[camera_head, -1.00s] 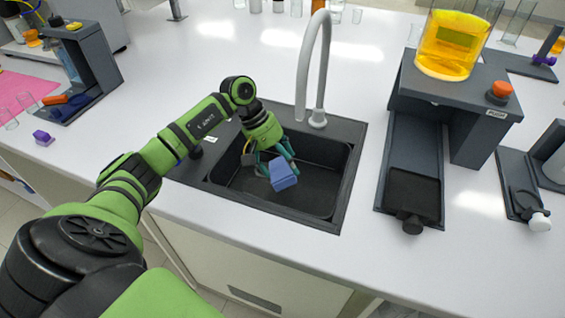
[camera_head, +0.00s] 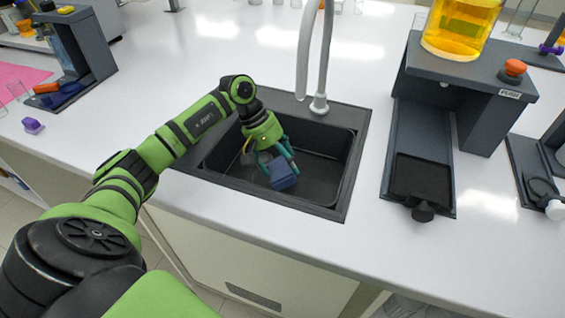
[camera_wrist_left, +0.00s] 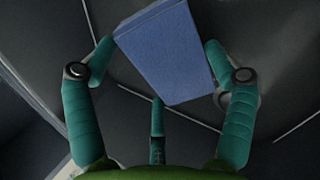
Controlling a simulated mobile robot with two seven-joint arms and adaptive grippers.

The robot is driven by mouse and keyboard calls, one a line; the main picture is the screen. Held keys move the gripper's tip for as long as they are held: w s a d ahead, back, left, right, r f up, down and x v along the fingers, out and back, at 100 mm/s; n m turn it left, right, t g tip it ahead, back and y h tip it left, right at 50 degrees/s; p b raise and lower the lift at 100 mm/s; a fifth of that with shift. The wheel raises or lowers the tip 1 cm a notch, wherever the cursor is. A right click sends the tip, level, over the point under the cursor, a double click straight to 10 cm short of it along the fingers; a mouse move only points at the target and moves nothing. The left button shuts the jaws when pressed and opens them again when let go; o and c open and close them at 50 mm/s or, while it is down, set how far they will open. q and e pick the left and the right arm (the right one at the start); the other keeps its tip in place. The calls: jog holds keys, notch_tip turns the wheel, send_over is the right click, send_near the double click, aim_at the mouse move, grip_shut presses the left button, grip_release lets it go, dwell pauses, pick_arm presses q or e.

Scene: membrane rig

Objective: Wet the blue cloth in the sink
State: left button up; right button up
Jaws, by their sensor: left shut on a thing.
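The blue cloth (camera_head: 285,178) looks like a thick folded block and is down inside the black sink (camera_head: 342,195). My left gripper (camera_head: 279,162) reaches into the basin from the left and is shut on the cloth. In the left wrist view, the cloth (camera_wrist_left: 168,55) sits between the teal fingers of the gripper (camera_wrist_left: 160,70). I cannot tell whether the cloth touches the basin floor, and no water is clearly visible. My right gripper is not in view.
A grey curved tap (camera_head: 303,60) stands behind the sink. To the right is a dark dispenser stand (camera_head: 480,125) with a beaker of orange liquid (camera_head: 455,30) and an orange button (camera_head: 514,68). A purple object (camera_head: 33,125) lies far left.

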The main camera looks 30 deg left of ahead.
pick_arm(q)
jog(key=shift+r+p, duration=2.25)
jog(key=shift+r, duration=3.35)
notch_tip(320, 180, up, 5)
jog(key=p, duration=0.2)
send_over(282, 165)
jog(key=shift+s+d+r, duration=0.1)
